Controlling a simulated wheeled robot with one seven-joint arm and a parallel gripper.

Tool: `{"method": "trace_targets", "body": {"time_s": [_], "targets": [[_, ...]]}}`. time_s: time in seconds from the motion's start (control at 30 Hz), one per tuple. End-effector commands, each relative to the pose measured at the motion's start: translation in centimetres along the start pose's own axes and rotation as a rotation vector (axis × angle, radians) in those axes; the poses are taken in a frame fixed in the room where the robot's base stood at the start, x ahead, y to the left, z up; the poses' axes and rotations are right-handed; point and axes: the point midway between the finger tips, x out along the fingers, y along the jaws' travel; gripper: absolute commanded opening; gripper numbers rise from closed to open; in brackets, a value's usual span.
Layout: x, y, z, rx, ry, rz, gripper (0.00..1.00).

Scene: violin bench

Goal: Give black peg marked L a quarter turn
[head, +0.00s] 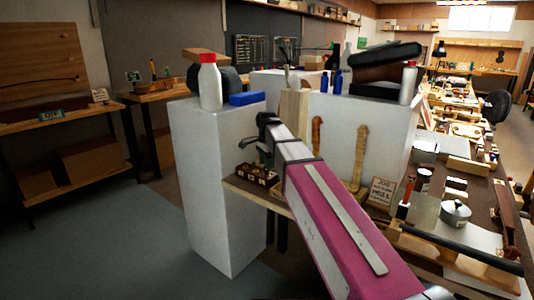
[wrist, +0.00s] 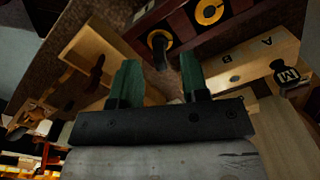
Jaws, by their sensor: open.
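My gripper (wrist: 158,80) shows in the wrist view with two green fingers spread apart and nothing clearly held between them. Just beyond the gap is a dark peg-like piece (wrist: 160,50) by a gold ring on a dark red-brown block; I cannot read a letter on it. A black peg marked M (wrist: 286,76) stands to the right, by a pale wood block lettered A and B. Another dark peg (wrist: 97,70) sits in pale wood to the left. I cannot make out which peg is marked L. In the head view my gripper (head: 262,142) is partly hidden by my arm.
A sign reading JOB and PEG L (head: 382,191) stands to the right. White pedestals (head: 215,190) with bottles stand close by, and the right bench is crowded.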

Motion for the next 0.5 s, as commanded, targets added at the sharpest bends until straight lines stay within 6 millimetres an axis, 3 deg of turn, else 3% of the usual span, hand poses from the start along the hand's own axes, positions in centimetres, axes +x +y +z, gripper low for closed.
{"method": "trace_targets", "body": {"time_s": [0.2,0.5], "targets": [[2.2,0.0,0.0,0.001,0.0,0.0,0.41],[2.7,0.0,0.0,0.001,0.0,-0.001,0.41]]}}
